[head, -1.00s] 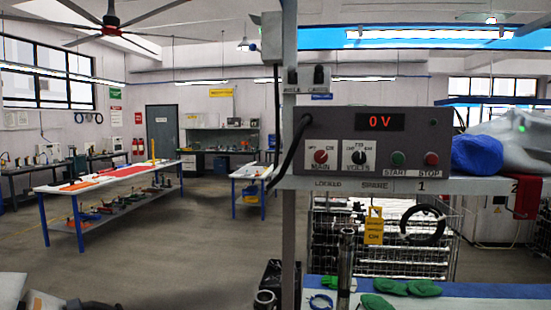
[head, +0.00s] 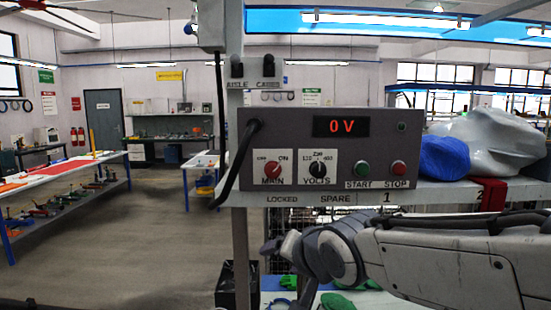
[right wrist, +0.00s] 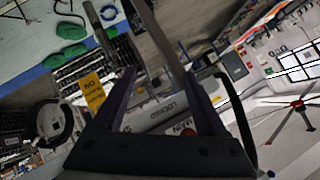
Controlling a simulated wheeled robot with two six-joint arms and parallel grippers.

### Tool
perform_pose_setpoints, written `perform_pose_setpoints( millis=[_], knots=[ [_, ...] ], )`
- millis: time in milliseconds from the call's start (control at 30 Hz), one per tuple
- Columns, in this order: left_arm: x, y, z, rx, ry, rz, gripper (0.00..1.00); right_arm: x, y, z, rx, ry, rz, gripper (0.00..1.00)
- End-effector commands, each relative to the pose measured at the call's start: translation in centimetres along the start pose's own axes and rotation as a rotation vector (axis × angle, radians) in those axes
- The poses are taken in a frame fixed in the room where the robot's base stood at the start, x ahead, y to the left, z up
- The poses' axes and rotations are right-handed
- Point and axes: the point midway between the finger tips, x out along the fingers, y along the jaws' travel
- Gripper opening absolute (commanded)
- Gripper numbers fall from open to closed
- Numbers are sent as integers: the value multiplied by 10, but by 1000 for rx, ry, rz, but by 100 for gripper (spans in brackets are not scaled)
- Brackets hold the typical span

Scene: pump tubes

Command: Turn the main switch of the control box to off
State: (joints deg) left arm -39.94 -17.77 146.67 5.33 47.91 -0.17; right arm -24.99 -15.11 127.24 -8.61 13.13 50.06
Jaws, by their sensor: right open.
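The control box (head: 335,150) is grey, with a red 0 V display (head: 341,126), and stands on a shelf. Its main switch (head: 272,170) is a red knob at the lower left of the panel, with ON marked at its upper right. The knob's mark seems to point up and right, toward ON. My right gripper (head: 272,247) is below the box and shelf edge, apart from the switch; its fingers are hard to make out there. In the right wrist view the right gripper (right wrist: 160,75) is open and empty, with part of the MAIN label between its fingers. My left gripper is not in view.
The black VOLTS knob (head: 318,170), green START button (head: 362,169) and red STOP button (head: 398,168) sit right of the switch. A black cable (head: 228,178) hangs at the box's left side. A blue bundle (head: 444,159) lies right of the box. The space before the panel is clear.

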Motion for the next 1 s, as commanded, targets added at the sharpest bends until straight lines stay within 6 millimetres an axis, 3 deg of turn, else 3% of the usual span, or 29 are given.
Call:
perform_pose_setpoints(
  millis=[33, 100, 233, 367, 800, 1000],
  knots=[
    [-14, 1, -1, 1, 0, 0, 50, -11, -21, -44, 89, 92, -56, 74],
    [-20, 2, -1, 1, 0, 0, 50, -22, -41, -85, 189, 187, -135, 74],
    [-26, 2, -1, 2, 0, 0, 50, -38, -61, -129, 300, 279, -239, 74],
    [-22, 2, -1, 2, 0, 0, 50, -34, -67, -142, 334, 306, -268, 74],
    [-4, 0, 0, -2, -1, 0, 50, 36, -80, -166, 335, 305, -265, 74],
    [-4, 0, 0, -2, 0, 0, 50, 52, -84, -173, 335, 306, -265, 74]
  ],
)
